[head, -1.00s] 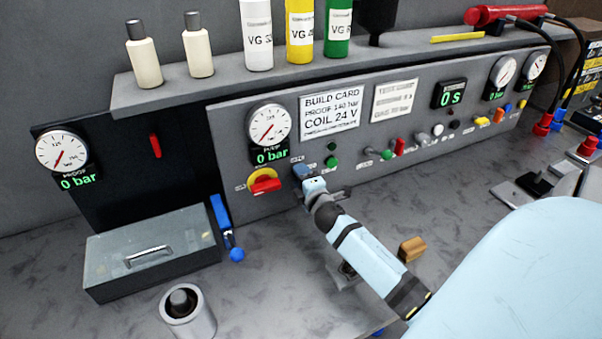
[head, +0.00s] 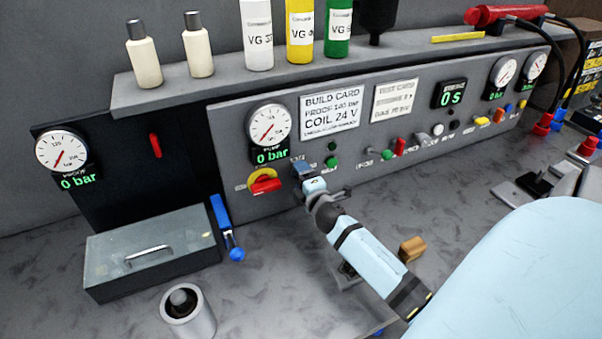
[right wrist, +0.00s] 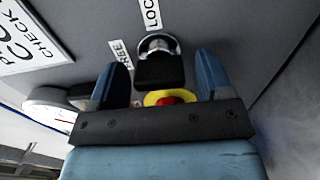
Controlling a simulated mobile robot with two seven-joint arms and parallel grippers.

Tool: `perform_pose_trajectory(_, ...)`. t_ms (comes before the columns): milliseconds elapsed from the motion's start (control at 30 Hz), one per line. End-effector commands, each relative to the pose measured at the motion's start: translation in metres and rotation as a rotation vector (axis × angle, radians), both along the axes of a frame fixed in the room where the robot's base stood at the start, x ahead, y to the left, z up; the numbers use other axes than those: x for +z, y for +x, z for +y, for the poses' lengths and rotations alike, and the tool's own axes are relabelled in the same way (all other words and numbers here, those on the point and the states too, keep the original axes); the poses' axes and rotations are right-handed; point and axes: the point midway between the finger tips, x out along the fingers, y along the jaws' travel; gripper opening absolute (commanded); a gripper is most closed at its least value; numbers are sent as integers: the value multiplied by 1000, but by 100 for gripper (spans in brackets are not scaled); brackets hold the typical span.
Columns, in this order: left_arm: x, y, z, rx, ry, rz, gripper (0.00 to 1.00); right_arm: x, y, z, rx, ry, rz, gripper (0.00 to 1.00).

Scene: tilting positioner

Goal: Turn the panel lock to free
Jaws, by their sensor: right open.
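The panel lock (right wrist: 158,62) shows in the right wrist view as a silver ring with a black grip in front of it. A FREE label (right wrist: 119,57) is to its left and a partly cut-off LOCK label (right wrist: 152,13) is above it. My right gripper (right wrist: 163,64) is open, with one blue finger on each side of the black grip; gaps show on both sides. In the head view my right gripper (head: 301,169) is at the panel face and hides the lock. My left gripper is in neither view now.
A red and yellow knob (head: 265,182) is close to the left of my right gripper. The grey panel (head: 235,150) also carries gauges, cards and several buttons. A lidded box (head: 150,250), a metal cup (head: 188,310) and a brown block (head: 411,248) are on the bench.

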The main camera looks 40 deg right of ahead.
Motion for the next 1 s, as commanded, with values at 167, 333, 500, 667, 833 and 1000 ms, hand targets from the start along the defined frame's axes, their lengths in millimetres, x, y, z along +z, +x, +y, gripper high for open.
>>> perform_pose_trajectory(167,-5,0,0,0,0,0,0,-3,-23,7,1,1,2,72)
perform_pose_trajectory(333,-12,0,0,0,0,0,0,-4,-62,19,0,2,3,72)
perform_pose_trajectory(500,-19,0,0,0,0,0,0,-4,-97,31,0,3,3,72)
perform_pose_trajectory(667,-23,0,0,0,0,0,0,-3,-119,38,-1,1,2,72)
perform_pose_trajectory(833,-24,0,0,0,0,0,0,-1,-129,41,0,-1,1,72)
perform_pose_trajectory(1000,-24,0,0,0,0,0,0,0,-130,41,0,-1,1,72)
